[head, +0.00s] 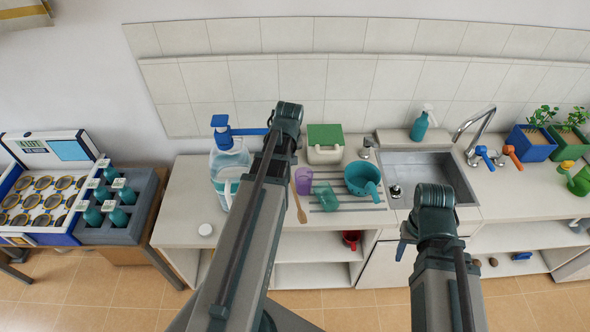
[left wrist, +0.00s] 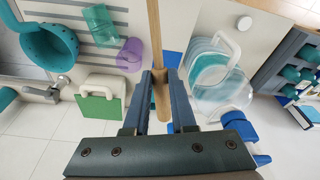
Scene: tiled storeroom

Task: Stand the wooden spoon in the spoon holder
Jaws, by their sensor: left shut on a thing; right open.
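The wooden spoon (head: 300,207) shows in the head view beside my left arm, its bowl end toward the counter's front edge. In the left wrist view my left gripper (left wrist: 162,76) is shut on the spoon's handle (left wrist: 154,35), which runs out of the top of the picture. In the head view my left arm hides this gripper. My right gripper (head: 404,247) is open and empty near the counter's front edge, below the sink, partly hidden by its arm. I cannot pick out the spoon holder with certainty; it may be hidden behind my left arm.
A big pump bottle (head: 228,160) and white jug are left. The sink (head: 433,168) is further right.

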